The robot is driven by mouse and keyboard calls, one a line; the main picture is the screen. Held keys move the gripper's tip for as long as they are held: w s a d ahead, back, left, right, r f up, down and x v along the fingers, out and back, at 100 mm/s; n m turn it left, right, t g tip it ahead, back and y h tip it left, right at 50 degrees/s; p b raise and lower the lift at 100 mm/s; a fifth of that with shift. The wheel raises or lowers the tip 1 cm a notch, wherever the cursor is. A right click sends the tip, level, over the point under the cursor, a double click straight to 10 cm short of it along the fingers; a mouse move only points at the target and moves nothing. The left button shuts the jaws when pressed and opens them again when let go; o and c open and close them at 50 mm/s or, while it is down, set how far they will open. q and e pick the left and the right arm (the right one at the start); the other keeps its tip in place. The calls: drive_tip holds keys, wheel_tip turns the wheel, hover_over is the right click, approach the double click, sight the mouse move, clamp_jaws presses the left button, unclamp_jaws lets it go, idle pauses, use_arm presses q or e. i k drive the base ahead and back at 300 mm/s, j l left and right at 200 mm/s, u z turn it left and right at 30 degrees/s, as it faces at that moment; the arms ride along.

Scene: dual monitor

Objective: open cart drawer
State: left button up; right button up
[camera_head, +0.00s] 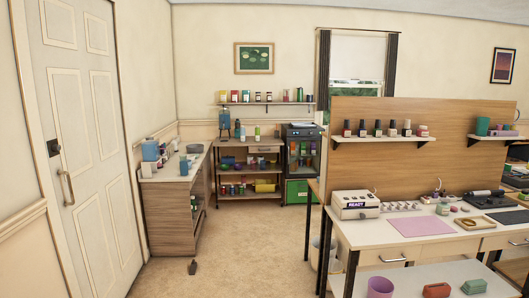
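A wooden open-shelf unit that looks like the cart (237,173) stands against the back wall, well away from me. A light drawer front (265,149) sits under its top at the right and looks shut; its handle is too small to make out clearly. Bottles and small items stand on the top and shelves. Neither of my grippers is in view.
A closed white door (85,150) is at left, with a wooden cabinet (171,215) beyond it. A white desk (420,236) with drawers fills the right. A small dark object (192,267) is on the floor. Carpet (245,240) between cabinet and desk is otherwise clear.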

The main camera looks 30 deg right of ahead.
sight(252, 149)
drive_tip(key=i+l+z, duration=0.4)
drive_tip(key=i, duration=0.15)
drive_tip(key=i+l+z, duration=0.35)
drive_tip(key=i, duration=0.55)
drive_tip(key=i+z, duration=0.35)
drive_tip(key=i, duration=4.15)
